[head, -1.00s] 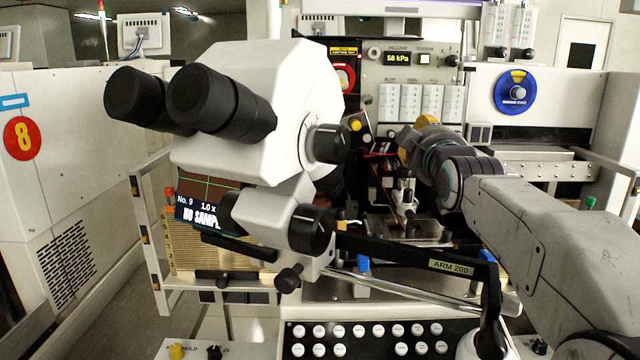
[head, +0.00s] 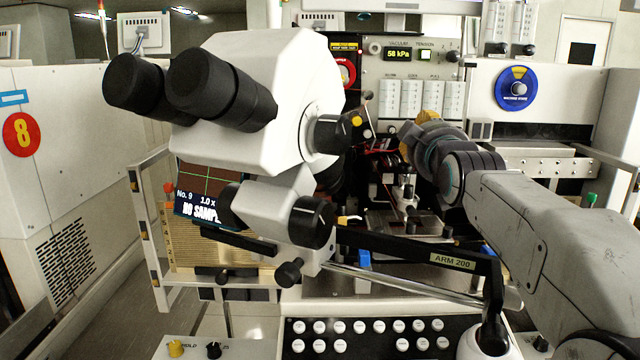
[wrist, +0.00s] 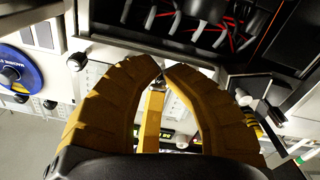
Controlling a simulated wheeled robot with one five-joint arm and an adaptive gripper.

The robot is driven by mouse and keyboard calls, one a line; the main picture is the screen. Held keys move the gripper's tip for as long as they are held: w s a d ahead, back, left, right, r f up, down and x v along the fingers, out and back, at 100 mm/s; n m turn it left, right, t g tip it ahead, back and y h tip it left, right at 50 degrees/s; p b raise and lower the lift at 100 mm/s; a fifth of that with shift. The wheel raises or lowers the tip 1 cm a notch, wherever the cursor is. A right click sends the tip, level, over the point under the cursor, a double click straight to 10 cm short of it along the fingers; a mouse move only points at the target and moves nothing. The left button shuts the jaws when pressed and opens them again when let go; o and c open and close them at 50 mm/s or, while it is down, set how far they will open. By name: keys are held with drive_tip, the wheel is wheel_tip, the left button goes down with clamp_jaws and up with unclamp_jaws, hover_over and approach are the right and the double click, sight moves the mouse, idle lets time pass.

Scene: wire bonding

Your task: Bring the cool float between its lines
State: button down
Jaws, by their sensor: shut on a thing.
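A row of pale flow meters (head: 421,98) stands on the grey panel behind the microscope. Their labels, floats and lines are too small to read, so I cannot tell which is the cool one or where its float sits. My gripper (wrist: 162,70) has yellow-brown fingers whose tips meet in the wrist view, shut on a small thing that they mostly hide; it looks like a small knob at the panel. In the head view my wrist is in front of the panel's lower right, and the fingertips are hard to make out.
A white microscope (head: 262,95) with black eyepieces fills the left and centre. Its black arm (head: 420,250) crosses below my gripper. A blue round switch plate (head: 517,89) is at right. A pressure display (head: 397,54) reads 58 kPa. Red wires (wrist: 225,30) show close in the wrist view.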

drive_tip(key=shift+s+d+f+b, duration=0.1)
drive_tip(key=shift+d+f+b, duration=0.05)
drive_tip(key=shift+d+b, duration=0.2)
drive_tip(key=shift+s+d+f+b, duration=0.1)
drive_tip(key=shift+s+f+b, duration=0.05)
drive_tip(key=shift+s+b, duration=0.35)
drive_tip(key=shift+s+a+b, duration=0.2)
drive_tip(key=shift+s+b, duration=0.75)
drive_tip(key=shift+s, duration=1.4)
